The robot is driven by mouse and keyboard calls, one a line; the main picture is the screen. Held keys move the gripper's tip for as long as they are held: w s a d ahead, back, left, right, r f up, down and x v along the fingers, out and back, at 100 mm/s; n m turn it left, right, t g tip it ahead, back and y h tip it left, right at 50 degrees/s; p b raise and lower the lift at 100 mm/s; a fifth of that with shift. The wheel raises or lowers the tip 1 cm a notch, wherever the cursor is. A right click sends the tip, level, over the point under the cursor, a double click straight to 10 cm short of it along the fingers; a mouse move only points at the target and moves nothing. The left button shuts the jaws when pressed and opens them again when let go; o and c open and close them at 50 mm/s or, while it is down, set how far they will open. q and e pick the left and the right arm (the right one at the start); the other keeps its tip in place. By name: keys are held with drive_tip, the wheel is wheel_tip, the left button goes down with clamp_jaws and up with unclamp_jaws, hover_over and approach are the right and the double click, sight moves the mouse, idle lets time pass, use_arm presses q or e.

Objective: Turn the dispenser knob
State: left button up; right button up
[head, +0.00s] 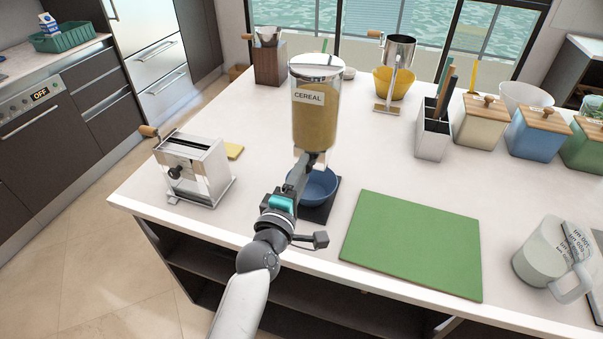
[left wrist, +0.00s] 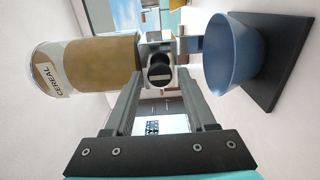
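The cereal dispenser (head: 315,112) stands upright on the island counter, with a clear canister of tan cereal and a silver lid. In the left wrist view its canister (left wrist: 95,64) lies sideways at the left. The dark round knob (left wrist: 160,70) faces the wrist camera below the canister; in the head view my gripper hides it. A blue bowl (head: 318,187) sits under the spout on a dark base; it also shows in the wrist view (left wrist: 232,50). My left gripper (head: 311,164) is at the knob, its fingers apart on either side of it. Contact cannot be told. My right gripper is out of view.
A green cutting board (head: 412,243) lies right of the dispenser. A glass measuring jug (head: 545,258) stands at the right edge. A metal hand-cranked machine (head: 194,168) stands to the left. Canisters and a utensil holder (head: 433,137) stand at the back right.

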use_arm(q)
clamp_jaws()
idle(0.5)
drive_tip(key=shift+m+p, duration=3.3)
drive_tip(key=shift+m, duration=5.6)
drive_tip(key=shift+o, duration=1.3)
unclamp_jaws()
